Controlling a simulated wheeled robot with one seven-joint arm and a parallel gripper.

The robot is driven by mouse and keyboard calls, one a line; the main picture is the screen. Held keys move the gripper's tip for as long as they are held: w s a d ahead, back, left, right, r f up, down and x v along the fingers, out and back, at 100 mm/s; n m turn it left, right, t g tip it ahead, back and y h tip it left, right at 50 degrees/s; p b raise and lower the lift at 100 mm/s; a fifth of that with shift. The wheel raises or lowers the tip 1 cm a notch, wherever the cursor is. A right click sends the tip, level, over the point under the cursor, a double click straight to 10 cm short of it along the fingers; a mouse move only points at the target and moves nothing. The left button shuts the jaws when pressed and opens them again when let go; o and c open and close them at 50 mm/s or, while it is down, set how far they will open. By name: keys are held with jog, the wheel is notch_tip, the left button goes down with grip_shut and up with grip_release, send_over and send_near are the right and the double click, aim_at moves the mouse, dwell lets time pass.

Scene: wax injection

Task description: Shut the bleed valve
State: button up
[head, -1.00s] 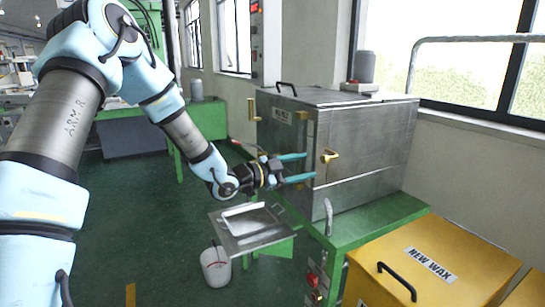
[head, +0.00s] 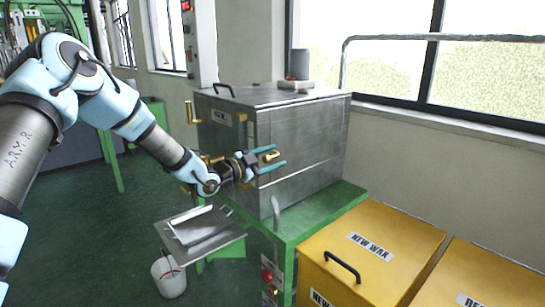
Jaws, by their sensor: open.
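A steel tank (head: 305,135) stands on a green bench. A brass valve handle (head: 269,151) shows at its front right part, and another brass handle (head: 192,112) stands at its front left edge. I cannot tell from any readable label which is the bleed valve. My gripper (head: 283,157) is open, its two teal fingers pointing right. In the picture the right brass handle lies between the fingers; I cannot tell whether they touch it. The gripper and wrist hide part of the tank's lower front.
A metal tray (head: 205,238) juts out below the gripper, with a white bucket (head: 169,278) on the floor under it. A yellow NEW WAX box (head: 390,232) stands right of the green bench (head: 318,215). A grey lever (head: 275,212) rises at the bench front.

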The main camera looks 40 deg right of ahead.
grip_shut()
dwell(0.5)
